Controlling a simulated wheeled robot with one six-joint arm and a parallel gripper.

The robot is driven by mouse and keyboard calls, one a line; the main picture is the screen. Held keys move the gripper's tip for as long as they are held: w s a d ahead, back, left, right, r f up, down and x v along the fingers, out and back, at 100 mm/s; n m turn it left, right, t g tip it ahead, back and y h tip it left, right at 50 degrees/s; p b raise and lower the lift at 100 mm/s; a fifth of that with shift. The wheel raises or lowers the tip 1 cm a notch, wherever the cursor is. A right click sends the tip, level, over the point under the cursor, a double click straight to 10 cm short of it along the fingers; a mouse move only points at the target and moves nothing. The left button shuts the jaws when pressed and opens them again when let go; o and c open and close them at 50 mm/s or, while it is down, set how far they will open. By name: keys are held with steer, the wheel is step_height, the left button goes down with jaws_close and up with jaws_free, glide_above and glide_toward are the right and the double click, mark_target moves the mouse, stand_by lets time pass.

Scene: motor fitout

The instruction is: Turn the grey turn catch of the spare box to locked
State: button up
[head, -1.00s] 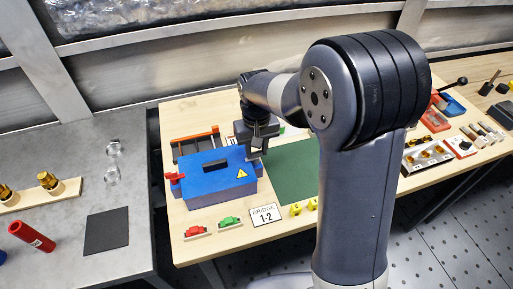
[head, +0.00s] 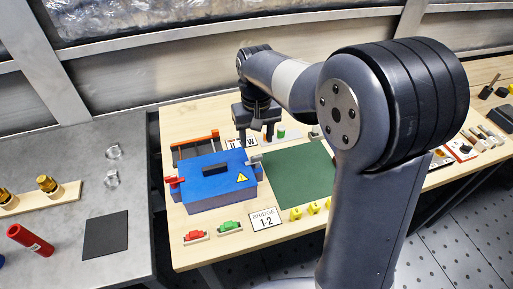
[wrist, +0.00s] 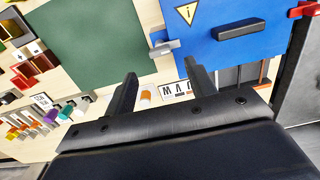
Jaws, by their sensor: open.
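The spare box is a blue box (head: 215,186) with a black handle and a yellow warning triangle; it also shows in the wrist view (wrist: 215,45). Its grey turn catch (head: 255,159) is at the right end of the box. In the wrist view the grey catch (wrist: 163,47) lies across the box edge, roughly square to it. A red catch (head: 174,181) is at the opposite end. My gripper (head: 256,142) is open and empty, above and behind the box near the grey catch. In the wrist view its fingertips (wrist: 160,68) are apart, close to the catch but not visibly touching it.
A green mat (head: 300,172) lies right of the box. A tray with an orange-red bar (head: 195,144) stands behind it. Red and green parts (head: 230,226), a bridge card (head: 265,218) and yellow pieces (head: 312,208) lie in front. A grey table (head: 75,165) is at left.

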mark_target(257, 156)
step_height(257, 156, up, 4)
steer(key=shift+r, duration=0.2)
step_height(257, 156, down, 11)
steer(key=shift+f, duration=0.1)
steer(key=shift+n, duration=0.6)
stand_by(0.6)
